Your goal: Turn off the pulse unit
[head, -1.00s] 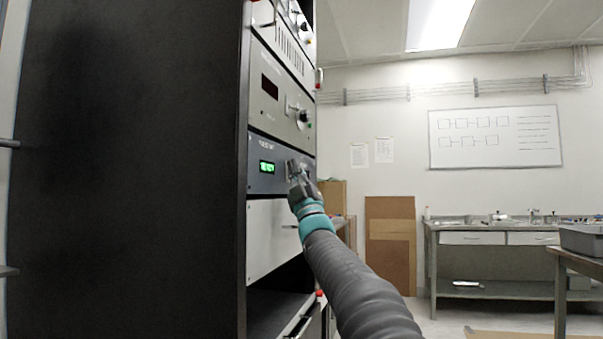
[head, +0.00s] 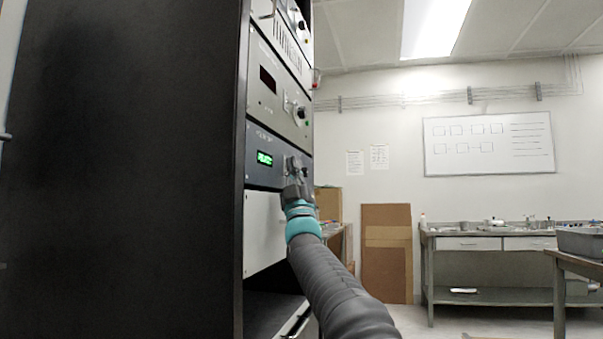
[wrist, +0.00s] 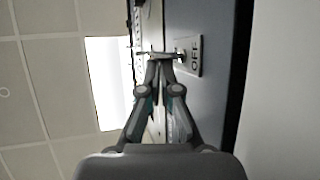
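The pulse unit (head: 273,171) is a dark blue-grey panel in the rack, with a lit green display (head: 265,158). Its controls show at the panel's right, partly hidden by my gripper (head: 295,185). In the wrist view, a switch plate (wrist: 195,57) marked OFF is on the panel face, with a small switch (wrist: 180,53) beside the lettering. My gripper (wrist: 162,60) has its fingertips drawn together just left of this switch. A thin bar crosses at the tips; I cannot tell whether the fingers touch the switch. Nothing is clearly held.
A grey unit (head: 275,85) with a dark display and knob is above the pulse unit. A blank pale panel (head: 262,232) is below. The black rack side (head: 130,180) fills the left. A workbench (head: 480,243) and brown boards (head: 386,270) stand farther back on the right.

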